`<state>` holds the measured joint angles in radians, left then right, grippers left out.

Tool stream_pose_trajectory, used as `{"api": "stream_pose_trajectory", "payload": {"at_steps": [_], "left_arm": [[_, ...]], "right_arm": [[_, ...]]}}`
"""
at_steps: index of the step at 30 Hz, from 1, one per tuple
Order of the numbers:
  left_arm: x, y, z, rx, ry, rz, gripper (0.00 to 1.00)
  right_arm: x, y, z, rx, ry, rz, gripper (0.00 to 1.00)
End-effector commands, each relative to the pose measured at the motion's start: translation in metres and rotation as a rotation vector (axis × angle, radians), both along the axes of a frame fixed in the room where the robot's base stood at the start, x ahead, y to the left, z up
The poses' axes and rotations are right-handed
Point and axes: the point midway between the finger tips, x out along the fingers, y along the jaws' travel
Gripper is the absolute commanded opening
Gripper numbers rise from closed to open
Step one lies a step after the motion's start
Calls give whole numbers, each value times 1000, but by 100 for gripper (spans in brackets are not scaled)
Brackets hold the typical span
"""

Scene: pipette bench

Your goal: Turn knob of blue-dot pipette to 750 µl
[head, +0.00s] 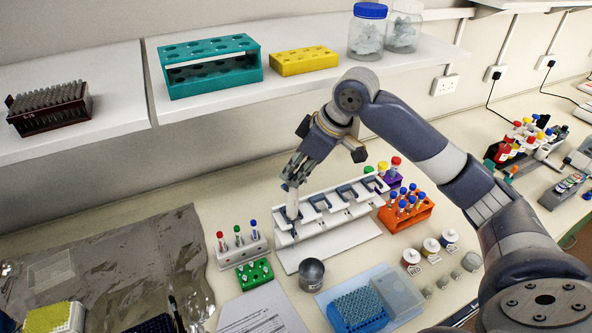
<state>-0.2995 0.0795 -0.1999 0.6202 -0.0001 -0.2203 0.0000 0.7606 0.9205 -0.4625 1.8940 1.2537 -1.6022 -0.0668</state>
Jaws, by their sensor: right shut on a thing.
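A white pipette rack (346,234) with several slots stands on the bench. A pipette (292,205) with a pale body stands upright at the rack's left end. My right gripper (296,176) comes down from above and is shut on the top of this pipette, at its knob end. The fingers partly hide the knob. The blue dot and the volume reading are too small to tell. The other rack slots show no clear pipette. My left gripper is not in view.
A steel cup (312,272), a white tube rack (241,250) and a green rack (254,274) stand near the pipette rack. An orange tube rack (405,218) is to its right. A shelf (290,86) with a teal rack (210,66) overhangs behind.

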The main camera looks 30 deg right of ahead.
Motion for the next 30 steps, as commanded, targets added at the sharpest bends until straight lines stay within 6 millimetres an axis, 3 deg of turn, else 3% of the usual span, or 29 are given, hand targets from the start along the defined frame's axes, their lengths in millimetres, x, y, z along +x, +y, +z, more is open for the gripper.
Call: {"api": "stream_pose_trajectory", "payload": {"at_steps": [13, 24, 30], "left_arm": [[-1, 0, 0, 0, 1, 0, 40], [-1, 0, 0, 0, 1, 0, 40], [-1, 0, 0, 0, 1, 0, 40]], "right_arm": [[2, -2, 0, 1, 0, 229, 0], [2, -2, 0, 1, 0, 263, 0], [4, -2, 0, 3, 1, 419, 0]]}}
